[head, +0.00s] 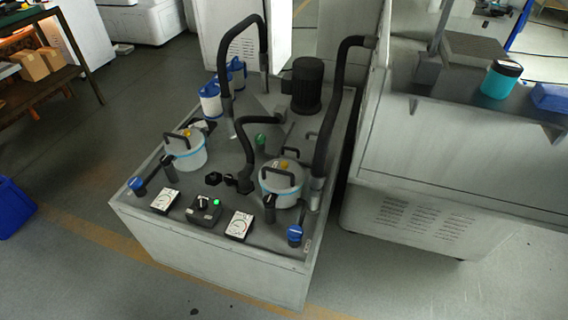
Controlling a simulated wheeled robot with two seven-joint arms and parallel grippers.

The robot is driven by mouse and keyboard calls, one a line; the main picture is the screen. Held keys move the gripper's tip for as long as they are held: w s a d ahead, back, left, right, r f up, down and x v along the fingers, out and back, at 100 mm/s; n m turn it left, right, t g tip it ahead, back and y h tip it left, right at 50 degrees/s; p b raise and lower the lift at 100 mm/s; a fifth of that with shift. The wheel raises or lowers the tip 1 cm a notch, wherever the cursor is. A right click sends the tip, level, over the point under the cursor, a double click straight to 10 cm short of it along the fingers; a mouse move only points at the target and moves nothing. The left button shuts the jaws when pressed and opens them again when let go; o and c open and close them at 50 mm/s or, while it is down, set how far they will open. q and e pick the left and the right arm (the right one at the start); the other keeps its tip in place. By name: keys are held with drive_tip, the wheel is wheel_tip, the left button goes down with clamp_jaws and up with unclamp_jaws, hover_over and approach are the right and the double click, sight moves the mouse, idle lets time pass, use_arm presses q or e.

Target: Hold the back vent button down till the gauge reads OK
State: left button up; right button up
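Two white filter pots with dark handles stand on the grey machine top (185,185) in the head view. The left pot (187,154) sits farther back and the right pot (282,186) nearer. A small yellow button shows on each lid, one on the left pot (186,132) and one on the right pot (284,164). Two white-faced gauges lie at the front, a left gauge (165,200) and a right gauge (239,225). Their needles and markings are too small to read. Neither of my grippers is in view.
A switch box (204,210) with a lit green lamp sits between the gauges. Blue-topped valves stand at the left corner (137,186) and right corner (295,235). Black hoses (333,115) arch over the top near a dark motor (307,85).

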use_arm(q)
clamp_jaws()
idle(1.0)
